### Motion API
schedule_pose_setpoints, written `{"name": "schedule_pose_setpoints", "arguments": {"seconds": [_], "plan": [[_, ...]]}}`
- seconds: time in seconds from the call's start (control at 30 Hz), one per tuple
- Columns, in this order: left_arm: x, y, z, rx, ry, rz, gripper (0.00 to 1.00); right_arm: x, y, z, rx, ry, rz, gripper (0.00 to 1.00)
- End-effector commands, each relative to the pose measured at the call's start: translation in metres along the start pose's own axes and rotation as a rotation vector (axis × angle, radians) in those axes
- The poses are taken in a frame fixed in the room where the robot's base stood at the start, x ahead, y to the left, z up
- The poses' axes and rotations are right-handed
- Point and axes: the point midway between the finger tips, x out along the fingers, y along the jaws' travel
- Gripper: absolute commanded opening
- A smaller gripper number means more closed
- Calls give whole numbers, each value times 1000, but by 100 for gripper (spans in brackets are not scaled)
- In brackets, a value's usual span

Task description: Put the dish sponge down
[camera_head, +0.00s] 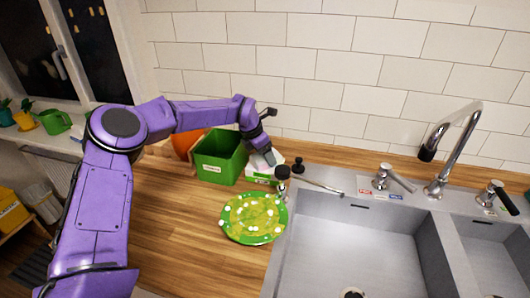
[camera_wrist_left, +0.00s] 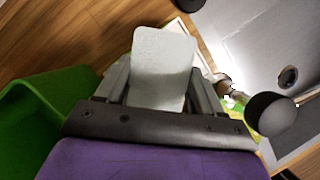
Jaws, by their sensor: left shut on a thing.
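My left gripper (camera_head: 268,157) reaches in over the back of the wooden counter, beside the green box. In the left wrist view, it is shut on the dish sponge (camera_wrist_left: 163,62), a pale grey-white block with rounded corners held between the two fingers. In the head view the sponge is hard to tell apart from the gripper. Below the gripper stands a small white and green holder (camera_head: 262,174), partly hidden by it. I cannot tell whether the sponge touches the holder. My right gripper is not in view.
A green dotted plate (camera_head: 253,218) lies in front. The steel sink (camera_head: 355,240) and faucet (camera_head: 447,150) are at the right. The counter left of the plate is clear.

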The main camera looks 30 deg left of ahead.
Motion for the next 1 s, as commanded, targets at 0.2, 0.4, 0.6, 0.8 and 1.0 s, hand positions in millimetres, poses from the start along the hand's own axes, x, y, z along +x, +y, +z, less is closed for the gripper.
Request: {"name": "schedule_pose_setpoints", "arguments": {"seconds": [0.2,0.4,0.6,0.8,1.0], "plan": [[4,0,-2,-1,0,-1,43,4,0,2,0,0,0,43],[2,0,-1,-1,0,-1,93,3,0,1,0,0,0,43],[1,0,0,0,0,0,93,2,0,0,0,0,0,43],[-27,0,0,0,-6,1,93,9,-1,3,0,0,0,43],[-80,0,0,0,-6,2,93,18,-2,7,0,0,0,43]]}}
